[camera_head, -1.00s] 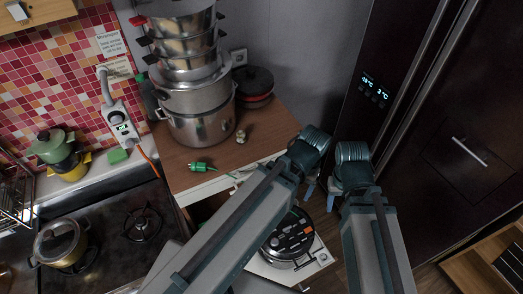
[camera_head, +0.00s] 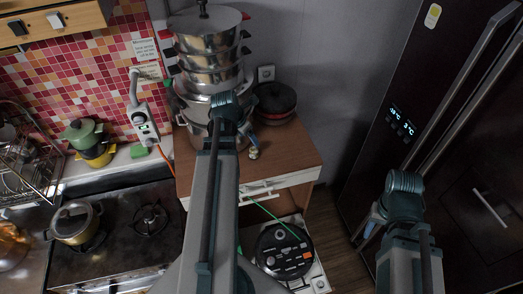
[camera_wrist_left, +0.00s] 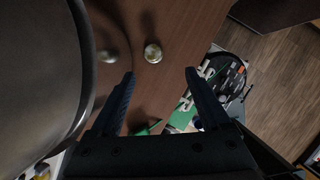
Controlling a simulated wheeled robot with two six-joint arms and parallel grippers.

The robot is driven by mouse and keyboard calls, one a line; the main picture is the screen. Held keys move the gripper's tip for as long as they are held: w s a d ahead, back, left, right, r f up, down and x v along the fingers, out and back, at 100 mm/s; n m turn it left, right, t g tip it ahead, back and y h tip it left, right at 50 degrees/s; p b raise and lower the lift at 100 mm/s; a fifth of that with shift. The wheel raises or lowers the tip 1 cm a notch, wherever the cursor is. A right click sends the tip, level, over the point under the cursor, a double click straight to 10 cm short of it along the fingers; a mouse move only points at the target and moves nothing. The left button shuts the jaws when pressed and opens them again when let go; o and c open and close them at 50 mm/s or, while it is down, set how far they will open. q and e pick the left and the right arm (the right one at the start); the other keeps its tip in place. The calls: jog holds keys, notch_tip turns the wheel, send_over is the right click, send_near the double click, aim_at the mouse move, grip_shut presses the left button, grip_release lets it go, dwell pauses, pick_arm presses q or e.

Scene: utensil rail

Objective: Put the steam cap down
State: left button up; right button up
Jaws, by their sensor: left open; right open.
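A small pale cap with a yellowish top, apparently the steam cap (camera_head: 253,153), stands on the wooden counter (camera_head: 290,150) beside the big steel pots. It also shows in the left wrist view (camera_wrist_left: 153,53), just beyond and between the fingertips, not touching them. My left gripper (camera_wrist_left: 159,73) is open and empty over the counter. In the head view my left gripper (camera_head: 236,108) is in front of the pots, its fingers mostly hidden by the arm. My right gripper (camera_head: 368,226) is out to the right near the dark fridge, away from the cap.
Stacked steel pots (camera_head: 208,45) stand close left of the cap; a pot wall (camera_wrist_left: 40,80) fills the wrist view's left side. A dark lidded pan (camera_head: 275,100) is behind. A round black appliance (camera_head: 284,251) sits below the counter. The counter's right part is clear.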

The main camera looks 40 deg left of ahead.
pick_arm(q)
jog(key=n, duration=0.1)
jog(key=b, duration=0.8)
send_near(254, 149)
jog(key=x, duration=0.5)
jog(key=shift+d, duration=0.35)
jog(key=shift+f, duration=0.1)
jog(key=b+x, duration=0.5)
jog(key=shift+a+f, duration=0.1)
jog(key=shift+a, duration=0.3)
jog(key=shift+c, duration=0.2)
grip_shut()
